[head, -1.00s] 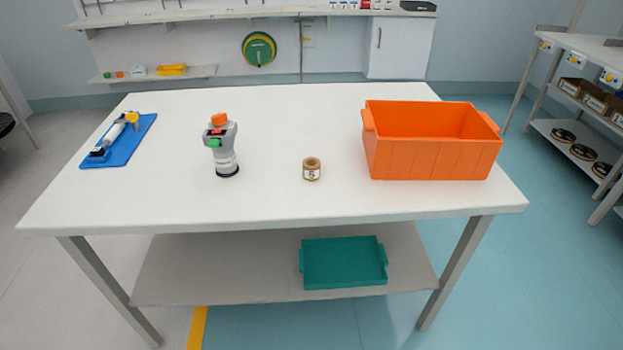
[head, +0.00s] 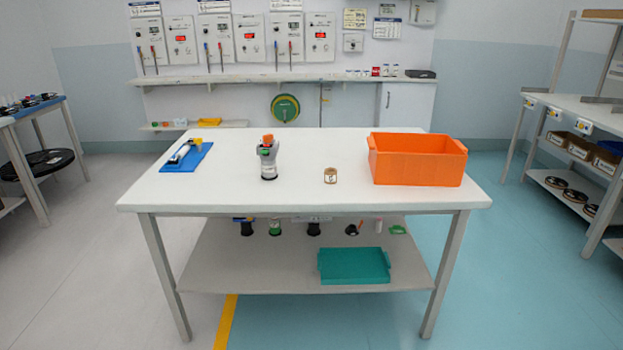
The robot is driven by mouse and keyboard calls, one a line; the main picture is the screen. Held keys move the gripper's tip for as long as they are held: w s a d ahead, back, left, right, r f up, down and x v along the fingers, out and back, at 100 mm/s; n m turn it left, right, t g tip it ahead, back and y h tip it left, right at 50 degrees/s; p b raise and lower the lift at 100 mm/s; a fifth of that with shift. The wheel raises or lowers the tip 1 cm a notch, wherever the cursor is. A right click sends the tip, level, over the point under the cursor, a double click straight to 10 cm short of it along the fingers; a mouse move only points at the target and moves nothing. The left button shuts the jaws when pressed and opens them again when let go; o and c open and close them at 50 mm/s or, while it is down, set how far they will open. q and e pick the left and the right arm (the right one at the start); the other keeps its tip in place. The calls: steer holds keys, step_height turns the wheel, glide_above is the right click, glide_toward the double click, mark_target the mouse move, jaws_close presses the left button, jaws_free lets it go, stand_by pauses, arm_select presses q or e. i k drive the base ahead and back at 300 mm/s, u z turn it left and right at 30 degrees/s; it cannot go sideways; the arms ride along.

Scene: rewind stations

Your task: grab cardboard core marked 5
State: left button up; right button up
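The cardboard core marked 5 (head: 330,176) is a small brown ring with a pale label. It stands upright on the white table (head: 290,195), right of the middle, between a grey device and an orange crate. Neither of my grippers shows in the head view, and nothing touches the core.
A grey device with an orange top (head: 268,160) stands left of the core. An orange crate (head: 418,168) is to its right, a blue mat (head: 188,158) with tools at far left. The lower shelf (head: 240,278) holds a teal tray (head: 354,266). Floor in front is free.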

mark_target(331, 176)
steer(key=u, duration=0.8)
steer(key=i, duration=0.7)
steer(key=u, duration=0.75)
steer(key=i, duration=0.9)
steer(key=z, duration=0.4)
